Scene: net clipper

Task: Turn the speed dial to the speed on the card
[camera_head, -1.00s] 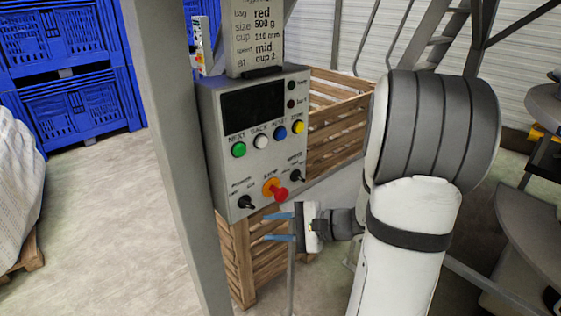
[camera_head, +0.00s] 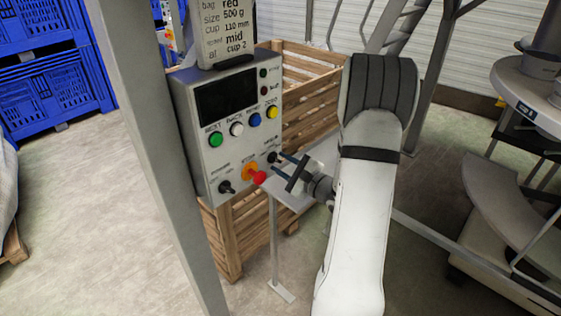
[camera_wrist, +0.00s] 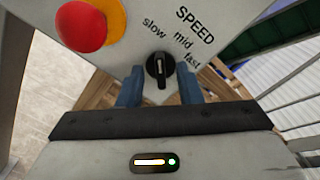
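The speed dial (camera_wrist: 158,68) is a small black knob on the grey control box, with slow, mid and fast printed around it. Its long grip seems to line up with slow. In the head view the dial (camera_head: 274,157) is at the box's lower right. My gripper (camera_head: 281,167) is open in front of the dial. In the wrist view its two blue fingers (camera_wrist: 160,80) stand apart, one on each side of the dial's lower part. I cannot tell whether they touch it.
A red stop button (camera_head: 258,177) on a yellow base sits just left of the dial, with a power switch (camera_head: 227,187) further left. Coloured buttons (camera_head: 236,129) are above. A grey post (camera_head: 165,170) stands left of the box, a wooden crate (camera_head: 305,110) behind.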

